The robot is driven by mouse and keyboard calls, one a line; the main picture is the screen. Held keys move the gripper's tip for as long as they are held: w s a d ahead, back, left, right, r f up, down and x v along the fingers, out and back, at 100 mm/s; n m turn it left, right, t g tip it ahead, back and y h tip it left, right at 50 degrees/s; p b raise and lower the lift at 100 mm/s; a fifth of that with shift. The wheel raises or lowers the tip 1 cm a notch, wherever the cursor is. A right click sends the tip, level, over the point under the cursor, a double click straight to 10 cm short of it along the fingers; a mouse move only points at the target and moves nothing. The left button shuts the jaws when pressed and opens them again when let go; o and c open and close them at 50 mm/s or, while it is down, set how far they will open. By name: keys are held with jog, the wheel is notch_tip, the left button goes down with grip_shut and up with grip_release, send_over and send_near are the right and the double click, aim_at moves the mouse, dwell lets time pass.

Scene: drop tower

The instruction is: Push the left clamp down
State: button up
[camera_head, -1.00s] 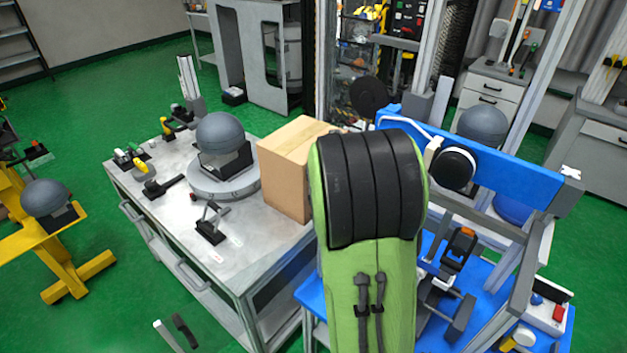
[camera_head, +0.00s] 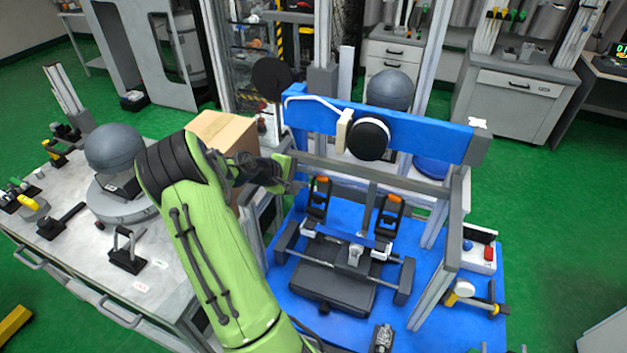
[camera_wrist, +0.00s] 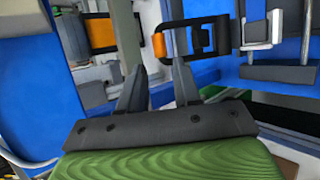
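The left clamp (camera_head: 319,200), dark with an orange tip, stands with its handle raised at the left of the blue fixture table. The right clamp (camera_head: 389,217) looks the same and is also raised. My gripper (camera_head: 290,178) is just left of the left clamp and apart from it, partly hidden by dark wrist parts. In the wrist view, my gripper's two grey fingers (camera_wrist: 158,68) are apart with nothing between them. Beyond the fingertips are a black loop with an orange part (camera_wrist: 159,46) and a second orange-tipped clamp (camera_wrist: 101,33); which is which I cannot tell.
A blue crossbeam (camera_head: 430,133) with a black round part spans the rear of the fixture. A dark flat block (camera_head: 320,285) lies in front of the clamps. A cardboard box (camera_head: 222,130) stands behind my arm. A hammer (camera_head: 470,295) and red-button box (camera_head: 480,252) are at right.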

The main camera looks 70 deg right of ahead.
aim_at(320, 178)
jog(key=x, duration=0.6)
jog(key=shift+s+d+b, duration=0.1)
jog(key=shift+b, duration=0.25)
grip_shut()
